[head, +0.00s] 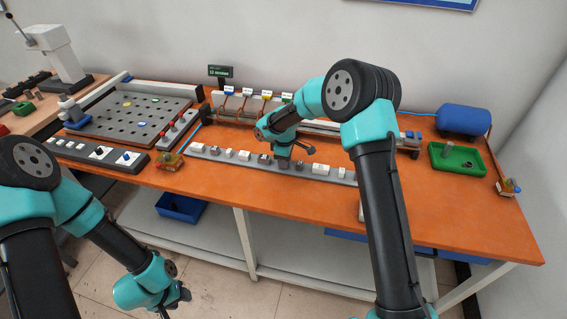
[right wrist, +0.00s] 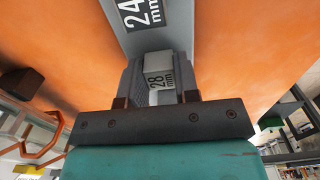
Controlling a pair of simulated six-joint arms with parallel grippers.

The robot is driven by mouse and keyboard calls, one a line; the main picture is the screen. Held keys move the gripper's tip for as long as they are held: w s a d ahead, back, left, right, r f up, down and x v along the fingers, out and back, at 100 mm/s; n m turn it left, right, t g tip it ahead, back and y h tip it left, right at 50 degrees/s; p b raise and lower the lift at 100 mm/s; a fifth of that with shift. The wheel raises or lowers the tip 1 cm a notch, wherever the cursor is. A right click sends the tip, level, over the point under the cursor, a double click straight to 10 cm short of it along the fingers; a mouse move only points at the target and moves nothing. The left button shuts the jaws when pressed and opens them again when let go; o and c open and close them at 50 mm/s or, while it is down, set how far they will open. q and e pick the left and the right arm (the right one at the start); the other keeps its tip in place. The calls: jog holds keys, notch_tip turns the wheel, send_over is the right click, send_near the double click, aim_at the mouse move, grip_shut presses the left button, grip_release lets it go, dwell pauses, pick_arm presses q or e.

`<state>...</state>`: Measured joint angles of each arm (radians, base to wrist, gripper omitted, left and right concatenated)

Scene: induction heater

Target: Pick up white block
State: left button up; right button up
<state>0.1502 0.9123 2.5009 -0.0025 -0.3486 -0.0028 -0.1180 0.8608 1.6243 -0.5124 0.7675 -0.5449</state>
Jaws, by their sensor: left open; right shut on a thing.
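My right gripper (head: 284,162) reaches down over a long grey strip (head: 333,177) on the orange bench. In the right wrist view its two fingers (right wrist: 158,70) are shut on the sides of a light block (right wrist: 158,62) labelled "28 mm". I cannot tell if the block is clear of the strip. Other small white and grey blocks stand along the strip, including a white one (head: 320,169) to the right of the gripper. A "24 mm" label (right wrist: 140,12) shows beyond the held block. My left gripper (head: 176,300) is open and empty, low in front of the bench.
A perforated dark plate (head: 135,118) and a control panel (head: 98,153) lie at the left. Behind the strip is a rack with coloured tags (head: 247,95). A green tray (head: 455,157) and blue tank (head: 463,119) are at the right.

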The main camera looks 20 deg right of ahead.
jog(key=shift+r, duration=0.45)
notch_tip(320, 180, up, 3)
jog(key=shift+f, duration=0.1)
jog(key=s+a, duration=0.1)
jog(key=s, duration=0.4)
jog(key=s+a+r, duration=0.1)
jog(key=s+a, duration=0.1)
jog(key=s, duration=0.3)
jog(key=s+a, duration=0.1)
jog(key=s, duration=0.4)
jog(key=shift+s+a+r, duration=0.15)
jog(key=shift+s+a, duration=0.05)
jog(key=shift+a, duration=0.05)
